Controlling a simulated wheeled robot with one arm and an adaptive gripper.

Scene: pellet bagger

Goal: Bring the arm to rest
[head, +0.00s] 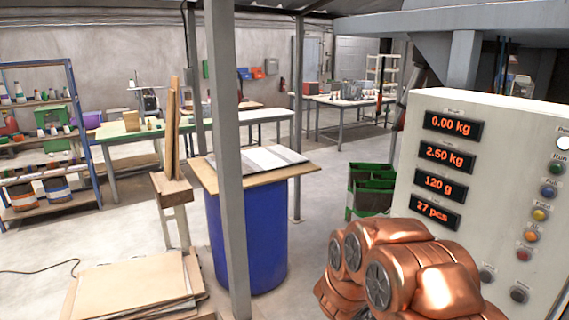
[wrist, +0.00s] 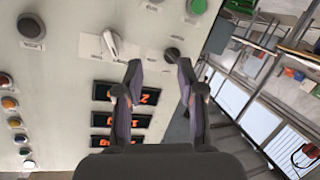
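My copper-coloured arm (head: 405,265) is folded in front of the control panel (head: 480,130) at the lower right of the head view. My gripper (wrist: 159,68) shows only in the wrist view. Its two dark fingers stand apart, with nothing between them. The control panel (wrist: 70,75) lies beyond the fingers, turned in that view; I cannot tell the exact gap. Its displays read 0.00 kg, 2.50 kg, 120 g and 27 pcs in the head view.
Coloured buttons (head: 540,215) line the panel's right side. A grey post (head: 226,150) stands before a blue drum (head: 268,235) with a board on top. Cardboard sheets (head: 135,285) lie at the lower left. Green crates (head: 370,188) stand behind the panel. Open floor (head: 325,230) lies between.

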